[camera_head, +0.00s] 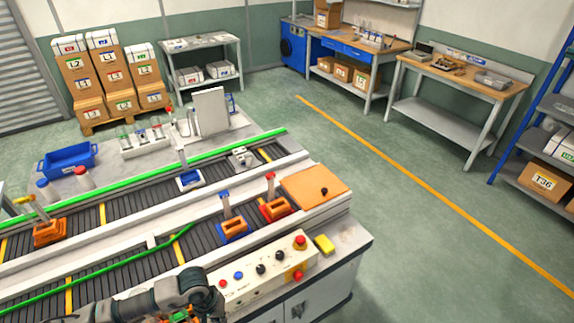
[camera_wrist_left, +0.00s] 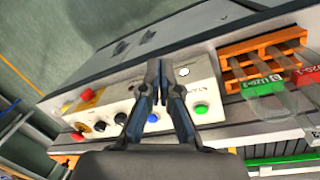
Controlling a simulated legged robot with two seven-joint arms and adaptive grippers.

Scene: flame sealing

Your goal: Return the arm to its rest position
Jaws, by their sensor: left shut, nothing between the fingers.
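My left arm (camera_head: 140,303) comes in low from the left in the head view and bends down at the wrist, in front of the control panel. My left gripper (camera_wrist_left: 167,72) shows in the left wrist view with its fingers shut together and nothing between them. It is over the cream control panel (camera_wrist_left: 192,72), which carries red, black, blue and green buttons. The panel also shows in the head view (camera_head: 262,282), to the right of my wrist. In the head view the fingers are hard to make out at the bottom edge. My right arm is not in view.
The conveyor (camera_head: 130,222) runs behind my arm, with blue and orange fixtures (camera_head: 233,229) on it. A yellow block (camera_head: 324,244) lies right of the panel. An orange rack (camera_wrist_left: 265,52) with a green label is close right of the fingers. Open floor (camera_head: 440,255) lies right.

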